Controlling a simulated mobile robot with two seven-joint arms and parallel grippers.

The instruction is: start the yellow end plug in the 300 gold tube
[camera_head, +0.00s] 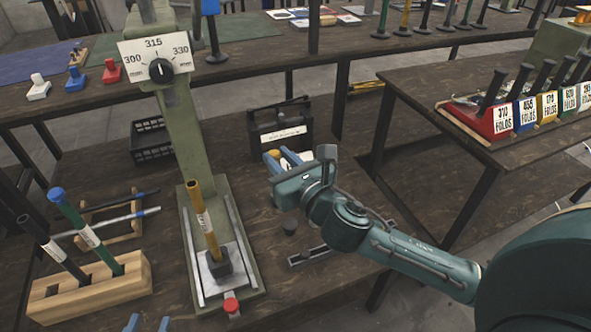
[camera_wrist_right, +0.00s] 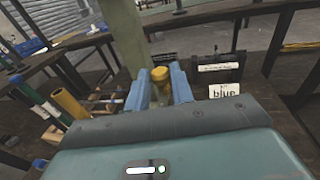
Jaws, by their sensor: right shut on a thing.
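The gold tube (camera_head: 201,207) stands upright in the press, its open top bare; a white label is on its side, its print too small to read. It also shows in the right wrist view (camera_wrist_right: 70,103). My right gripper (camera_head: 283,159) is right of the tube top in the head view, apart from it. It is shut on the yellow end plug (camera_wrist_right: 160,74), which shows between the blue fingers in the wrist view. Only two blue fingertips of my left gripper (camera_head: 148,323) show at the bottom edge, spread apart with nothing visible between them.
The press (camera_head: 183,130) has a 300/315/330 dial (camera_head: 160,68). A wooden block (camera_head: 92,292) holds a black tube and a green tube with a blue cap (camera_head: 75,218). A black caddy (camera_head: 283,125) stands behind my right gripper. Labelled coloured bins (camera_head: 500,120) line the right table.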

